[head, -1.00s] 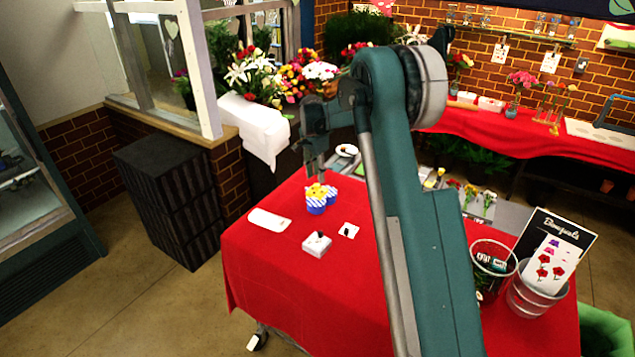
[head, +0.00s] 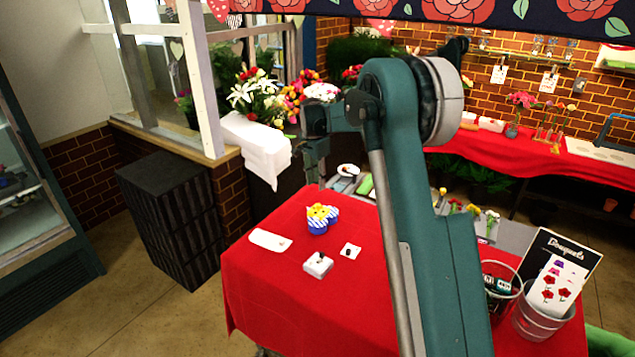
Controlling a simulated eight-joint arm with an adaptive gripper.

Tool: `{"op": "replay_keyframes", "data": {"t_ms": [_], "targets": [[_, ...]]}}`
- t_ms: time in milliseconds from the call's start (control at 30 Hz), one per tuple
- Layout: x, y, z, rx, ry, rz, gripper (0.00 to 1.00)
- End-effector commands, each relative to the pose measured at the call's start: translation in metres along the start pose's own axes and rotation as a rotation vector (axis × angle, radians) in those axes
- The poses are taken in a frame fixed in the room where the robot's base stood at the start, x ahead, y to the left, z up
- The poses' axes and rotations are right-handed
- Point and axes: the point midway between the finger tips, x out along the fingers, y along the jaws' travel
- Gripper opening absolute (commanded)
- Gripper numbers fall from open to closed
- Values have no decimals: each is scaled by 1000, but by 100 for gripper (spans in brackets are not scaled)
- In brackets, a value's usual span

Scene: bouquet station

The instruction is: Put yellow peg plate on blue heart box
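The yellow peg plate (head: 321,211) rests on top of the blue-and-white striped heart box (head: 318,228), near the back of the red-covered table. The plate looks small and knobbly from here. Whether it sits flat or fully within the box rim is too small to tell. My gripper (head: 322,182) points down just above the plate, with a small gap visible between them. Its fingers are dark and too small to show whether they are open or shut. Nothing is seen hanging from it.
A white card (head: 270,240) lies left of the heart box. A small white box (head: 317,264) with a dark top piece and a white square (head: 350,251) lie in front. Buckets (head: 545,318) and a bouquet sign stand at the right. The front of the red table (head: 290,305) is clear.

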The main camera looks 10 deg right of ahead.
Motion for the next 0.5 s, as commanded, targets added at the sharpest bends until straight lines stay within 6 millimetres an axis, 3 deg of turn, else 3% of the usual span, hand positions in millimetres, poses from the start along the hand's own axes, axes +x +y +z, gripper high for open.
{"op": "replay_keyframes", "data": {"t_ms": [300,500], "targets": [[-2,1,0,-3,0,-2,28],[-17,12,4,-30,4,-14,28]]}}
